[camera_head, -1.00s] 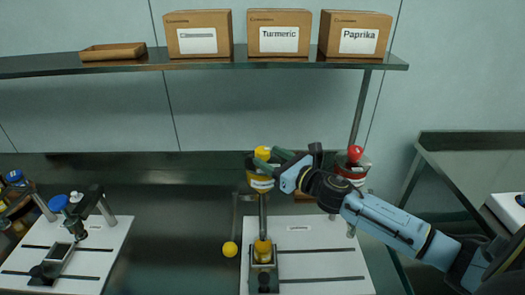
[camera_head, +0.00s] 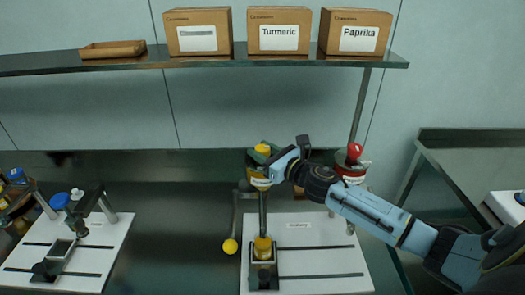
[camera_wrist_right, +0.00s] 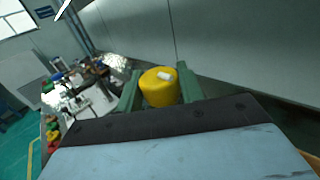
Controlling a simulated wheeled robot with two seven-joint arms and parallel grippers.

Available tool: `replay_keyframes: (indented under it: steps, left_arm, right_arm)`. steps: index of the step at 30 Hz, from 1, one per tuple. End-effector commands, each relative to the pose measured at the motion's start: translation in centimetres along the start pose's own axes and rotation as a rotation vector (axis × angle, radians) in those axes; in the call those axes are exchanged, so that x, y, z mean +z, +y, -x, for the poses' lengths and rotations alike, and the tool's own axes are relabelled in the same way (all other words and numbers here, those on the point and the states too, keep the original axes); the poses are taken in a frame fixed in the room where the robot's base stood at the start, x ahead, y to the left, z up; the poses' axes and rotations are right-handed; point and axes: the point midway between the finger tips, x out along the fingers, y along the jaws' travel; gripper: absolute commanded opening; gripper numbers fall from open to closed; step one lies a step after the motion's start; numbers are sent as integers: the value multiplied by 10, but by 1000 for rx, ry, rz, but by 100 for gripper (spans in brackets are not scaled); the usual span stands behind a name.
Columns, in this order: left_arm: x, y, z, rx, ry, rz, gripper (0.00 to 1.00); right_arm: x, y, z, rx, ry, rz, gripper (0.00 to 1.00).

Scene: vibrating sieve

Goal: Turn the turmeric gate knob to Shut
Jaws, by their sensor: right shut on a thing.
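The yellow gate knob (camera_head: 263,150) sits on top of the turmeric hopper (camera_head: 260,183), above the right white board. In the right wrist view the knob (camera_wrist_right: 159,87) is a yellow cylinder with a small white mark on its top. My right gripper (camera_wrist_right: 158,92) has its green fingers on either side of the knob and is shut on it. In the head view the right gripper (camera_head: 268,158) reaches the knob from the right and hides part of it. The label wording near the knob is too small to read. My left gripper is not in view.
A yellow ball-like knob (camera_head: 230,247) is left of the right white board (camera_head: 320,255). Boxes, one marked Turmeric (camera_head: 279,32), stand on the shelf (camera_head: 290,61). A blue-knobbed station (camera_head: 60,201) is at left.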

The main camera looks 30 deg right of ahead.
Motion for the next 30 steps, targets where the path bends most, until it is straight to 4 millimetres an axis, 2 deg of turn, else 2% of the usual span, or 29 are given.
replay_keyframes:
  steps: [8,14,30]
  left_arm:
    - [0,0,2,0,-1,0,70]
    - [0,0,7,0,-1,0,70]
    - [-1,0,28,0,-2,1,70]
  right_arm:
    - [0,1,0,-24,0,-1,15]
    - [1,1,0,-114,0,-4,15]
    - [2,2,-1,-595,-1,-7,15]
